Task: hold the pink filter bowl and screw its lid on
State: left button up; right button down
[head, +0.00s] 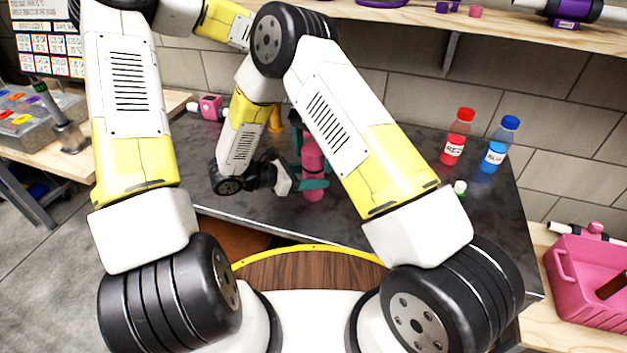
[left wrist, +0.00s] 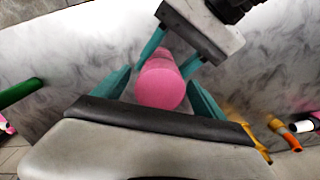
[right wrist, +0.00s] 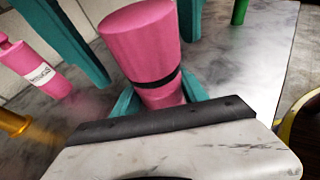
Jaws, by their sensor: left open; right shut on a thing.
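The pink filter (head: 312,155) stands upright over the dark counter. It is a pink cylinder with a thin black band low down in the right wrist view (right wrist: 140,45). I cannot tell exactly where lid and bowl meet. My right gripper (head: 314,184) is shut on its lower part, with teal fingers on both sides in the right wrist view (right wrist: 160,97). My left gripper (left wrist: 160,82) is open, its fingers on either side of the pink cylinder's round end. Its fingers also flank the upper part in the right wrist view. My arms hide part of the counter.
Another pink filter (right wrist: 35,68) stands at the back. A pink bin (head: 590,285) is at far right. A shelf (head: 400,18) overhangs.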

aim_at(305, 176)
pick_arm(q)
notch_tip(305, 176, up, 8)
jog(key=shift+f, duration=0.25)
pick_arm(e)
jog(key=c, duration=0.5)
grip_release()
jog(key=v, duration=0.7)
jog(key=shift+s+a+r, duration=0.1)
jog(key=shift+s+a, duration=0.1)
jog(key=shift+a, duration=0.15)
